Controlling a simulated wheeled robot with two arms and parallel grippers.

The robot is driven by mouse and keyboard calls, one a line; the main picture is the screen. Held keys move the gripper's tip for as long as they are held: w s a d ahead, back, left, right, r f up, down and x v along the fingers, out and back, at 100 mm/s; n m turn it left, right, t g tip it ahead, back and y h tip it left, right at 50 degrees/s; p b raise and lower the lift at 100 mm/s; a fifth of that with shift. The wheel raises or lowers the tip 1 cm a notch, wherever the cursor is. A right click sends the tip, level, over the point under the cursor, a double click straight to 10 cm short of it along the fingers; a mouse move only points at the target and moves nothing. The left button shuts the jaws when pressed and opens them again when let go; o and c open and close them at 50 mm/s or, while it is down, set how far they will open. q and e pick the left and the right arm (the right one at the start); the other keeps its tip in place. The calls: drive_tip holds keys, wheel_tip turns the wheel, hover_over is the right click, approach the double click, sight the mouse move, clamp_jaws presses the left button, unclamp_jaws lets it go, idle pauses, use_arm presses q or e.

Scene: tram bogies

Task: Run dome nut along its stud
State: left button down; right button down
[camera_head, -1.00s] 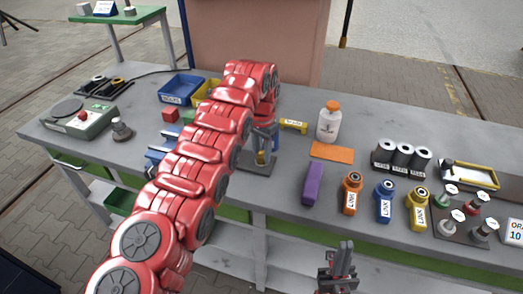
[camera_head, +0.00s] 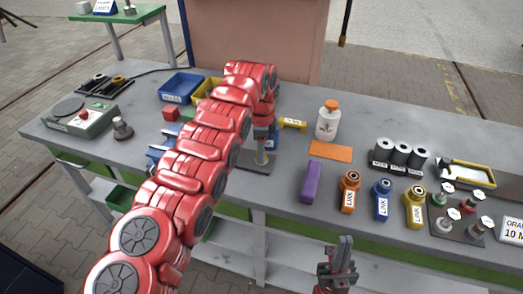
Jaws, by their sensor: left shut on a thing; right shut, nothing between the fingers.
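A dark grey base plate (camera_head: 246,161) lies on the bench near its front edge, in the middle of the head view, with a slim upright stud (camera_head: 262,159) on it. My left gripper (camera_head: 262,150) points down over the stud from above. It is shut on the dome nut, which its fingers hide almost wholly. I cannot tell how far along the stud the nut sits. My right gripper (camera_head: 341,250) is shut and empty, low in front of the bench and apart from everything.
A purple block (camera_head: 311,182), an orange mat (camera_head: 330,150) and a white bottle (camera_head: 327,122) stand to the right of the plate. Link bottles in orange (camera_head: 348,192), blue (camera_head: 382,200) and yellow (camera_head: 414,207) line the front edge. My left arm covers the bench's left-middle part.

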use_arm(q)
drive_tip(key=shift+w+r+m, duration=0.1)
drive_tip(key=shift+r+m, duration=0.05)
drive_tip(key=shift+m, duration=0.75)
drive_tip(key=shift+w+r+m, duration=0.1)
drive_tip(key=shift+r+m, duration=0.05)
drive_tip(key=shift+m, duration=0.75)
drive_tip(key=c, duration=0.7)
unclamp_jaws()
drive_tip(key=shift+o, duration=0.9)
drive_tip(key=shift+f, duration=0.1)
drive_tip(key=shift+s, duration=0.1)
drive_tip(key=shift+f, duration=0.1)
